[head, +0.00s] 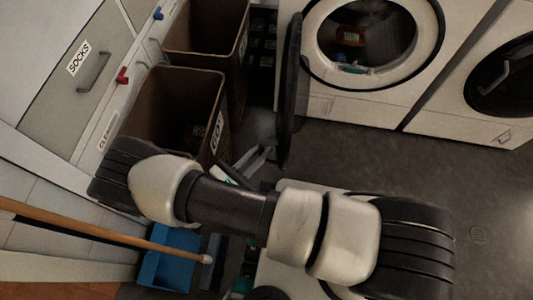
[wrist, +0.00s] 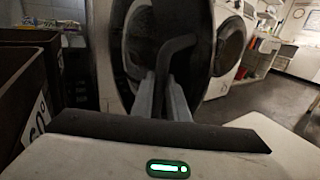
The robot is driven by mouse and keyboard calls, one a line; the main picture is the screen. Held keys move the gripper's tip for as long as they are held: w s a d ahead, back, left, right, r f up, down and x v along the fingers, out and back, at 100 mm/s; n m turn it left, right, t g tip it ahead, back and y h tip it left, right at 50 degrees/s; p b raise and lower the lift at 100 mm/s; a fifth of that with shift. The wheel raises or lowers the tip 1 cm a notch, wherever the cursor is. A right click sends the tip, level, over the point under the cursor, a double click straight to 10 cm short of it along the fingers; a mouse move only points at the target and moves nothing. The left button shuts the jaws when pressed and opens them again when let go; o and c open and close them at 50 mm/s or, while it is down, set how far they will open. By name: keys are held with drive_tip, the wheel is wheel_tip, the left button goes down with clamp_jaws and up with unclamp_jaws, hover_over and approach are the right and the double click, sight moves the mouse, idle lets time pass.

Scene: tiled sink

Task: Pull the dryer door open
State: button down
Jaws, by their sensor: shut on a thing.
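The white dryer (head: 354,86) is at the top of the head view, with its round opening uncovered and a few items visible inside the drum. Its dark round door (head: 291,85) is swung out to the left and is seen almost edge-on. In the wrist view the door (wrist: 205,75) fills the middle, with a dark bent handle (wrist: 180,43) on it. My gripper (head: 264,152) is at the lower left of the door, and its two fingers (wrist: 163,92) are shut on the handle. Their exact contact is partly hidden.
Two brown bins (head: 175,110) (head: 208,32) stand left of the door, close to my gripper. A second machine with a shut black door (head: 505,82) is at the right. A broom handle (head: 100,230) and blue dustpan (head: 165,268) are lower left. Floor before the machines is clear.

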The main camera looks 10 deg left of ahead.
drive_tip(key=shift+w+a, duration=0.45)
drive_tip(key=shift+a, duration=0.3)
drive_tip(key=c, duration=1.7)
unclamp_jaws()
drive_tip(key=shift+w, duration=0.1)
drive_tip(key=v, duration=1.7)
drive_tip(key=shift+s+a+p, duration=0.2)
drive_tip(key=shift+a+p, duration=0.05)
drive_tip(key=shift+p, duration=0.05)
